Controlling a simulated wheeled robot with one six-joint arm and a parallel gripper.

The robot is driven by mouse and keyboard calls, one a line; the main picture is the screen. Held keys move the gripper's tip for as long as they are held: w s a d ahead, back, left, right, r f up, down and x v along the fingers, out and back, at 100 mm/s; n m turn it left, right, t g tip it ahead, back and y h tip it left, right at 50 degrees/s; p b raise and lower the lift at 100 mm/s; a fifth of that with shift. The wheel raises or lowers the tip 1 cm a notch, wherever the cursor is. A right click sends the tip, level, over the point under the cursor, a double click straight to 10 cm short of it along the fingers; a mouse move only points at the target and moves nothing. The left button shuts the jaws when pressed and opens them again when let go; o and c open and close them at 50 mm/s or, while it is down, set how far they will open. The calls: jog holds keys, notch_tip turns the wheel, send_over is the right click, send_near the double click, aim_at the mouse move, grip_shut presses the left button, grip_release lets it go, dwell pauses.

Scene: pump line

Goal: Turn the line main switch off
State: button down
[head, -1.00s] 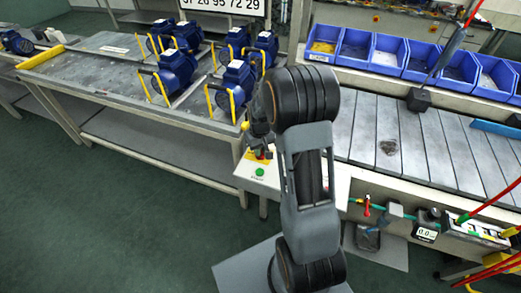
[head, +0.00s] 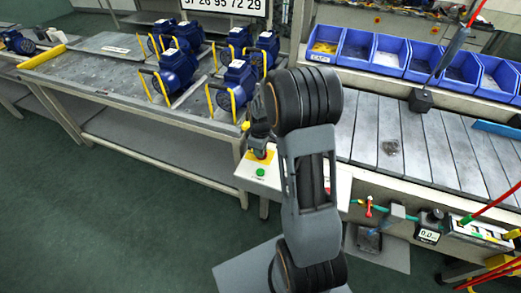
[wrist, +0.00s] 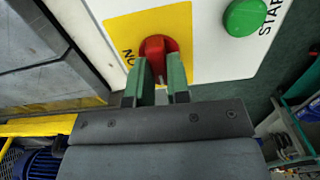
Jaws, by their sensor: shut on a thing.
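The line main switch is a red rotary knob (wrist: 158,52) on a yellow plate (wrist: 120,35) with the letters "NO" readable beside it in the wrist view. My gripper (wrist: 160,72) has its two green-padded fingers at the knob, one on each side, shut on its near part.
A green START button (wrist: 244,17) sits right of the switch in the wrist view, also seen in the head view (head: 260,172). A bench with blue pumps (head: 176,70) stands behind left. Blue bins (head: 355,46) and a slatted conveyor (head: 400,135) lie to the right.

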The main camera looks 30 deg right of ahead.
jog(key=shift+n, duration=0.3)
jog(key=c, duration=1.1)
grip_release()
jog(key=shift+r, duration=0.1)
notch_tip(320, 180, up, 14)
jog(key=shift+f, duration=0.15)
